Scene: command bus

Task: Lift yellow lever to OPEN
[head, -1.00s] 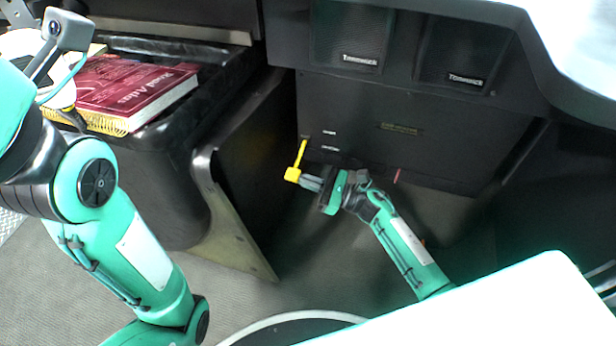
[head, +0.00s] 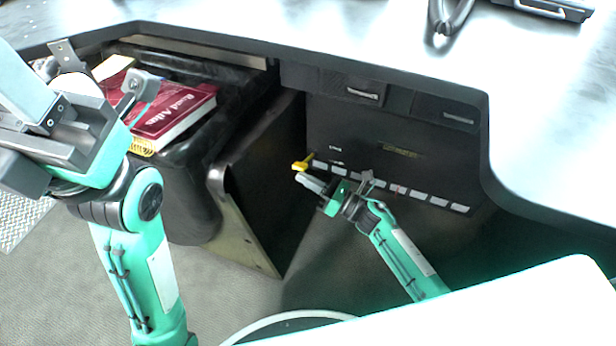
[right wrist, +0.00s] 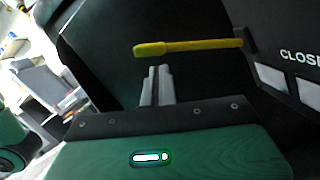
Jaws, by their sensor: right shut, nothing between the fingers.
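The yellow lever (head: 303,165) sticks out from the dark panel at its left side, beside two small white labels. In the right wrist view the lever (right wrist: 188,47) runs across the picture, thick end at left and thin end at the panel near the lettering "CLOS". My right gripper (head: 303,182) is shut and empty just below the lever. Its fingertips (right wrist: 158,70) lie together under the lever's thick half; whether they touch it I cannot tell. My left arm and gripper (head: 105,125) are at the far left, away from the lever; its finger state is unclear.
A slanted dark divider (head: 255,190) stands left of the lever. Red books (head: 172,108) lie on a black box. A pale desktop (head: 330,45) overhangs the panel. Floor is free at lower left.

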